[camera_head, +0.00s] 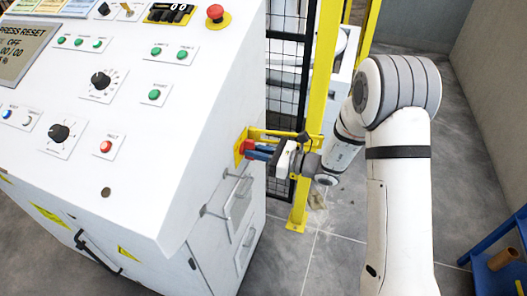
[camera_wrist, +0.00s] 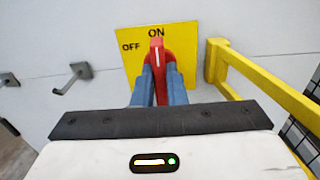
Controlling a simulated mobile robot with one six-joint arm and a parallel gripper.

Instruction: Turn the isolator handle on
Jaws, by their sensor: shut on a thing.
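The red isolator handle (camera_wrist: 157,52) sits on a yellow plate marked OFF on the left and ON at the top. Its white line points up toward the word ON in the wrist view. My gripper (camera_wrist: 158,76) has its two blue fingers on either side of the handle, shut on it. In the head view the handle (camera_head: 247,146) shows as a bit of red on the side of the white console, with my gripper (camera_head: 259,152) reaching it from the right. The handle's lower part is hidden between the fingers.
A yellow guard bar (camera_head: 285,134) runs close beside the plate. A yellow post (camera_head: 318,110) and black mesh fence stand behind my gripper. Grey door handles (camera_head: 237,197) stick out below on the console (camera_head: 165,150). A blue rack (camera_head: 497,268) stands at the lower right.

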